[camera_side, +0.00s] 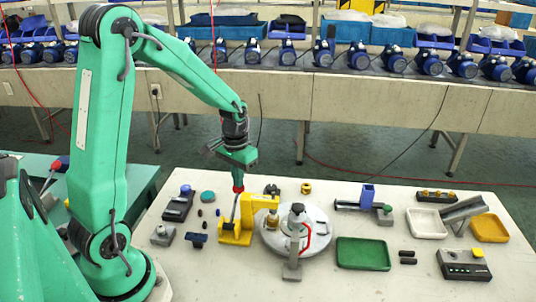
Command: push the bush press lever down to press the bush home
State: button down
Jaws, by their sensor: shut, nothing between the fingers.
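The yellow bush press (262,202) stands on the white table, left of the round grey turntable. Its lever (234,208) stands nearly upright, leaning slightly, with a red knob (238,187) on top. My gripper (238,176) is shut and empty, pointing down directly over the red knob. It looks very close to the knob; I cannot tell whether they touch. A small brass-coloured part (272,220) sits by the press at the turntable's left side. The bush itself is too small to make out.
The grey turntable (318,240) carries a grey post fixture and a red loop. A green tray (363,254), a white tray (427,223) and a control box (463,266) lie to the right. Small dark parts and fixtures lie left of the press. The table's front middle is clear.

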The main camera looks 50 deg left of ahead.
jog(key=shift+s+r, duration=0.1)
jog(key=shift+r, duration=0.35)
jog(key=shift+d+r, duration=0.1)
jog(key=shift+r, duration=0.05)
jog(key=shift+s+d+r, duration=0.1)
jog(key=shift+s+r, duration=0.05)
jog(key=shift+r, duration=0.3)
jog(key=shift+r, duration=0.1)
jog(key=shift+r, duration=0.5)
jog(key=shift+r, duration=0.15)
jog(key=shift+r, duration=0.45)
jog(key=shift+r, duration=0.1)
